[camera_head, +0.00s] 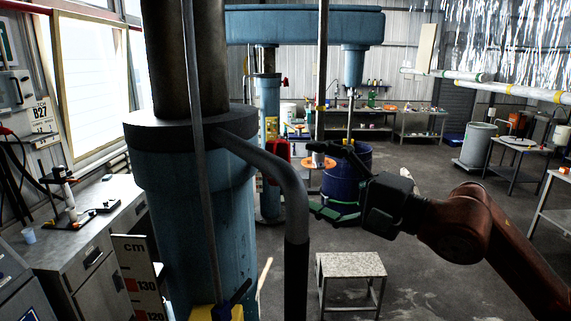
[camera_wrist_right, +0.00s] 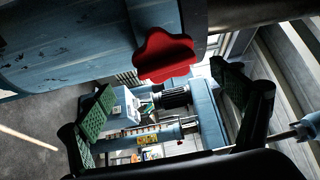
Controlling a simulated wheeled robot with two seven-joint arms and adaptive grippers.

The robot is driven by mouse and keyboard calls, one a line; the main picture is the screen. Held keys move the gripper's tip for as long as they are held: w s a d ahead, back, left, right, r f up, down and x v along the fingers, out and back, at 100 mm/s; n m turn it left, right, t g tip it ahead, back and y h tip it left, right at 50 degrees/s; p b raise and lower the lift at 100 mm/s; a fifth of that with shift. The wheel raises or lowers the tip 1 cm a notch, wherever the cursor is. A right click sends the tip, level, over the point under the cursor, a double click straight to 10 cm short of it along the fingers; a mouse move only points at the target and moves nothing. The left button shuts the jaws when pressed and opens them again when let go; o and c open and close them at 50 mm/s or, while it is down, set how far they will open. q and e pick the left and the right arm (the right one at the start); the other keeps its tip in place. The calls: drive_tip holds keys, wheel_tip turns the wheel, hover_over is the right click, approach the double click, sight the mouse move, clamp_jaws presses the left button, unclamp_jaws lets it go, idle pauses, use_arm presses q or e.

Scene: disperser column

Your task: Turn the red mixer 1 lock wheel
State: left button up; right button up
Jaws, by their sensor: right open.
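A red lobed lock wheel (camera_head: 272,165) sits on the right side of the near blue mixer column (camera_head: 205,220), just below its dark collar. A grey bent pipe partly hides it in the head view. In the right wrist view the wheel (camera_wrist_right: 165,58) shows whole, beside the blue column (camera_wrist_right: 75,45). My right gripper (camera_head: 334,181) is open and empty, to the right of the wheel and apart from it. In the wrist view its green-padded fingers (camera_wrist_right: 168,100) are spread, with the wheel between and above them in the picture. My left gripper is not in view.
The grey bent pipe (camera_head: 295,195) hangs between the column and my right gripper. A second blue mixer with a smaller red knob (camera_head: 285,81) and a dark blue drum (camera_head: 352,168) stand behind. A small stool (camera_head: 350,265) stands below. Floor at the right is partly clear.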

drive_tip(key=shift+t, duration=0.3)
drive_tip(key=x, duration=0.2)
drive_tip(key=p+x, duration=0.1)
drive_tip(key=x, duration=0.2)
drive_tip(key=p+x, duration=0.1)
drive_tip(key=x, duration=0.1)
drive_tip(key=shift+w+r, duration=0.25)
drive_tip(key=shift+r, duration=0.1)
drive_tip(key=shift+c, duration=0.7)
drive_tip(key=c, duration=0.9)
drive_tip(key=shift+o, duration=0.2)
